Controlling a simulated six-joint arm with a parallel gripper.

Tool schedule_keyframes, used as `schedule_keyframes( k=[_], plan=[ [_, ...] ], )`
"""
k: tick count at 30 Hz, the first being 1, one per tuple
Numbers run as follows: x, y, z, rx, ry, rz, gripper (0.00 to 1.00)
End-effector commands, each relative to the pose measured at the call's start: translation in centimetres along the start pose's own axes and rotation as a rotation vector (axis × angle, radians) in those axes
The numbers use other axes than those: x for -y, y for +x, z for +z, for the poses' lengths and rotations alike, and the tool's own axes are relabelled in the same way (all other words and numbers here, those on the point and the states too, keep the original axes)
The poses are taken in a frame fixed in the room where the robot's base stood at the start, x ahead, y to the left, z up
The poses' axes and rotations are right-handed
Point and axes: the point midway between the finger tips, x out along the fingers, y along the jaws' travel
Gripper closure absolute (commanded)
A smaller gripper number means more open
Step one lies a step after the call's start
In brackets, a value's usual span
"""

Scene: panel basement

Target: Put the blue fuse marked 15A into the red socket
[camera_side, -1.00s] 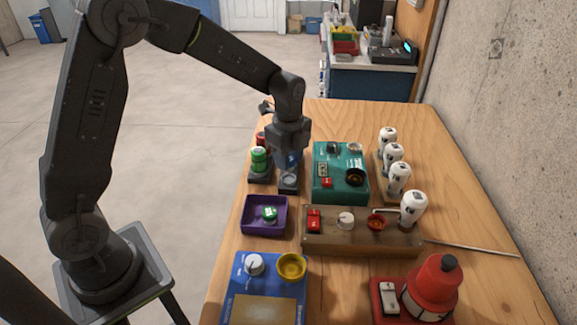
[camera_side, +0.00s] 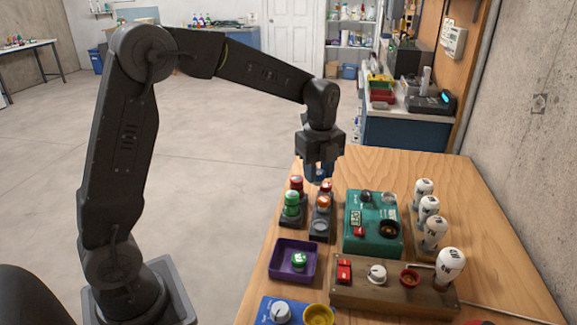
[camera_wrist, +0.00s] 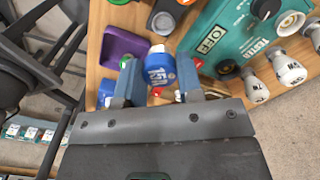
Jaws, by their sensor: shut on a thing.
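My gripper (camera_side: 319,176) is shut on a blue fuse (camera_wrist: 160,70) with a white marking that reads like 15A in the wrist view. The fuse is between the two fingers, raised above the dark fuse holders at the left side of the bench. In the side view the fuse is mostly hidden by the fingers. The red socket (camera_side: 409,276) is a red ring on the wooden block (camera_side: 350,294), right of a white knob. It is empty and lies nearer the camera and right of my gripper.
A teal box (camera_side: 360,240), purple tray (camera_side: 275,275) and several white bulbs (camera_side: 435,233) stand close around the wooden block. A yellow socket (camera_side: 318,315) is at the front.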

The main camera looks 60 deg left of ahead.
Motion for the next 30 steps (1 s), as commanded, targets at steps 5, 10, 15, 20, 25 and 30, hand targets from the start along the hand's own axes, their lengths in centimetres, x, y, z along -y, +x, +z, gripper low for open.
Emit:
schedule_keyframes(
  k=[5, 10, 15, 20, 25, 30],
  plan=[
    [4.2, 0.4, -8.1, 0.000, 0.202, 0.001, 0.89],
    [6.3, 0.9, -15.6, 0.000, 0.367, 0.000, 0.89],
    [6.9, 1.5, -21.4, 0.000, 0.486, 0.000, 0.89],
    [6.9, 1.7, -24.4, 0.000, 0.545, 0.000, 0.89],
    [6.8, 2.2, -25.2, 0.000, 0.562, 0.002, 0.89],
    [6.8, 3.6, -25.2, 0.000, 0.561, 0.003, 0.89]
  ],
)
